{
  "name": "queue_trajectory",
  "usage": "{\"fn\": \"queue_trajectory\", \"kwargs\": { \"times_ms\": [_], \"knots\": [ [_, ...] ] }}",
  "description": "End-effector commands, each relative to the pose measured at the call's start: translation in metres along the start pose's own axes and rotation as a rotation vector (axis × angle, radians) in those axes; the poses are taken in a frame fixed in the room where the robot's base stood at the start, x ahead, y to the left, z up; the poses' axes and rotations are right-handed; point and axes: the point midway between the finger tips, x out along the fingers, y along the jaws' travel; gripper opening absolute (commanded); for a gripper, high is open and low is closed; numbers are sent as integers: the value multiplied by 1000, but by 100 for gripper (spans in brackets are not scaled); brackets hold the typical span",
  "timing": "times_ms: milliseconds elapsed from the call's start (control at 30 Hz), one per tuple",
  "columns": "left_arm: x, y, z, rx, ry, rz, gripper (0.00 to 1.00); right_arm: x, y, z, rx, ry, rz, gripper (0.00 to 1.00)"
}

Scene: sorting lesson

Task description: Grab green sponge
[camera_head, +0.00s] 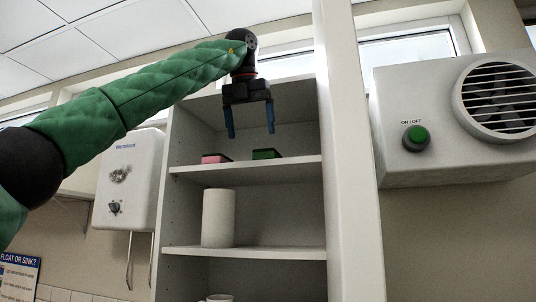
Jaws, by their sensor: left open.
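A green sponge (266,154) lies on the upper visible shelf (285,163) of the open cabinet, towards its right half. A pink sponge (215,158) lies to its left on the same shelf. My right gripper does not show.
A white cylinder (218,218) stands on the shelf below. The cabinet's right side wall (347,150) rises close to the gripper. A white wall unit (128,178) hangs at left.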

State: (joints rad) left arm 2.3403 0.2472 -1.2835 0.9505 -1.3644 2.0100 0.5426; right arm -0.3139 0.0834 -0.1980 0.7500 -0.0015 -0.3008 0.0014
Motion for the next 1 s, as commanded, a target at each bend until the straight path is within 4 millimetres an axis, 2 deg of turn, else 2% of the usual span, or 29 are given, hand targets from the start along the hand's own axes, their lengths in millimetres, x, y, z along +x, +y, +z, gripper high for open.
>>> {"fn": "queue_trajectory", "kwargs": {
  "times_ms": [33, 200, 300, 567, 767, 867, 900, 1000],
  "knots": [
    [1, -1, 8, 1, 3, 0, 85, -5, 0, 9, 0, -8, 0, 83],
    [9, 0, 26, 1, 3, -1, 85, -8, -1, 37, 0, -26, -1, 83],
    [13, -1, 34, 1, 3, -1, 85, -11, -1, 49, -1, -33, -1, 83],
    [19, 0, 45, 1, 2, 0, 85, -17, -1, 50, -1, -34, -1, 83],
    [25, -2, 67, 2, 4, -2, 85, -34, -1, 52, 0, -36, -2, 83],
    [30, -1, 79, 0, 4, -2, 85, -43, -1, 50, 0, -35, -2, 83],
    [39, 0, 76, 1, 4, -1, 85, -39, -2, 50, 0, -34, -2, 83],
    [49, 0, 76, 3, 4, 0, 85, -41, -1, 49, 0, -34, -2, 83]
  ]
}}
